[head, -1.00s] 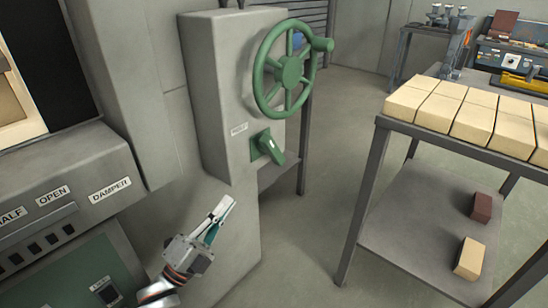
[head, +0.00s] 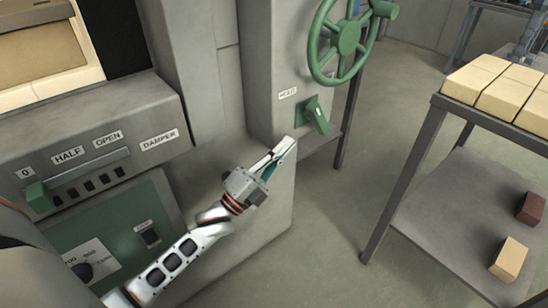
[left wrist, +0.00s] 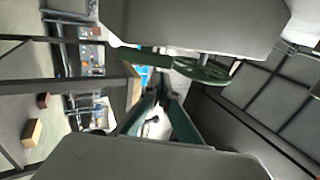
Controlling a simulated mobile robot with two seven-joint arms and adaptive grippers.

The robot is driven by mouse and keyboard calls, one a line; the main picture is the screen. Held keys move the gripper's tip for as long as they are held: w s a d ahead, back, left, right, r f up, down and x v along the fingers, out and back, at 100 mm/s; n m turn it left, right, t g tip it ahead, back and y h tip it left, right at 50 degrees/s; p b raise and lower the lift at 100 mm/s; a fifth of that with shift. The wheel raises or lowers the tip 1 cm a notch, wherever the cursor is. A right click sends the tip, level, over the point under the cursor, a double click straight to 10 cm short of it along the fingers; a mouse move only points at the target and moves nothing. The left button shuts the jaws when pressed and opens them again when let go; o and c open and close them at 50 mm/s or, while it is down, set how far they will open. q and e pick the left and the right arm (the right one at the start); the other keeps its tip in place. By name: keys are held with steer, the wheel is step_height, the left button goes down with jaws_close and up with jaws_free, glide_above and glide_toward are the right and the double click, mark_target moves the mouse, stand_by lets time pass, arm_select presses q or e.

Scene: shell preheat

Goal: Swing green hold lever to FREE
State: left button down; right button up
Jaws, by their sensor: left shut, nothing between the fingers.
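The green hold lever (head: 317,115) is on the side of the grey control column, beside a small label that seems to read HOLD (head: 288,93). It slants down to the right. My left gripper (head: 288,145) is shut and empty. In the head view its fingertips are just below and left of the lever, with a small gap in the picture; I cannot tell the depth between them. In the left wrist view the fingers (left wrist: 160,98) come together, with a green bar (left wrist: 140,56) beyond that I cannot surely identify. My right gripper is not in view.
A green handwheel (head: 349,37) sits above the lever; it also shows in the left wrist view (left wrist: 205,70). The damper panel (head: 110,140) is on the left. A metal rack (head: 436,103) with pale bricks stands on the right. Floor between column and rack is clear.

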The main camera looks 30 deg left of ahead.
mark_target(312, 117)
arm_select(q)
steer(key=x, duration=0.6)
steer(key=shift+w+d+r, duration=0.1)
steer(key=shift+w, duration=0.15)
steer(key=shift+w+d+r, duration=0.1)
steer(key=shift+w+r, duration=0.1)
steer(key=shift+w, duration=0.1)
